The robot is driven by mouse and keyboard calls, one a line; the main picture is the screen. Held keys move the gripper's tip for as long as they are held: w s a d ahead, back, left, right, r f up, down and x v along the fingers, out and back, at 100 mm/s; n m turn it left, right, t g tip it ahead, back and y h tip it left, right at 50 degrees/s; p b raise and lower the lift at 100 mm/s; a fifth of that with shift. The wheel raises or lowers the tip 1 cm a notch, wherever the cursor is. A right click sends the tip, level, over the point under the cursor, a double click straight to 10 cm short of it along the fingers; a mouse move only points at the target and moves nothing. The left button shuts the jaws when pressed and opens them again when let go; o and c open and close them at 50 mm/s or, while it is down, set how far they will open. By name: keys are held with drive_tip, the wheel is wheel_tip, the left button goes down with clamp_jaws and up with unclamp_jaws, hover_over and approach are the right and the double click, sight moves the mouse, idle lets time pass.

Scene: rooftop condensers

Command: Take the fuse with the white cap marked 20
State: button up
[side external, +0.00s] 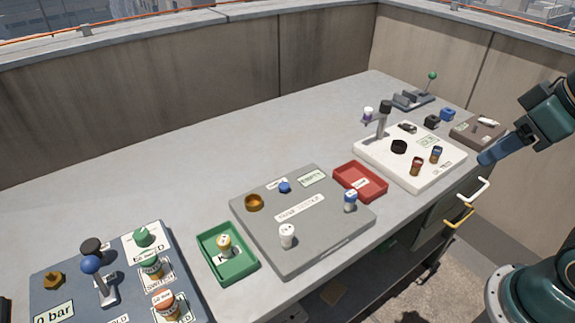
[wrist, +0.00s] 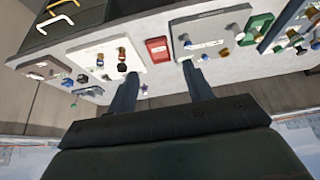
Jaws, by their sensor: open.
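A white-capped fuse with a white body (side external: 287,236) stands upright near the front of the grey panel (side external: 300,257). A tan fuse with a pale top (side external: 224,244) is in the green tray (side external: 241,278). The cap numbers are too small to read. My gripper (side external: 485,158) is at the right, above the counter's edge. In the wrist view its fingers (wrist: 161,88) are apart and empty.
The red tray (side external: 346,184) appears empty except for a label. The white panel (side external: 436,180) carries a tall dark lever and small fuses. A blue-grey panel (side external: 190,278) with a blue-knobbed lever is front left. The counter's back middle is clear; walls stand behind.

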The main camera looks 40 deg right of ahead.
drive_tip(key=m+g+y, duration=0.4)
drive_tip(key=m+g, duration=0.3)
drive_tip(key=m, duration=0.8)
hover_over(287, 230)
drive_tip(key=w+d, duration=0.2)
drive_tip(key=d, duration=0.3)
wheel_tip(287, 230, down, 9)
drive_tip(key=shift+x, duration=4.5)
drive_tip(key=shift+s+a, duration=0.15)
drive_tip(key=shift+a, duration=0.05)
drive_tip(key=shift+x, duration=2.5)
drive_tip(key=shift+d, duration=0.1)
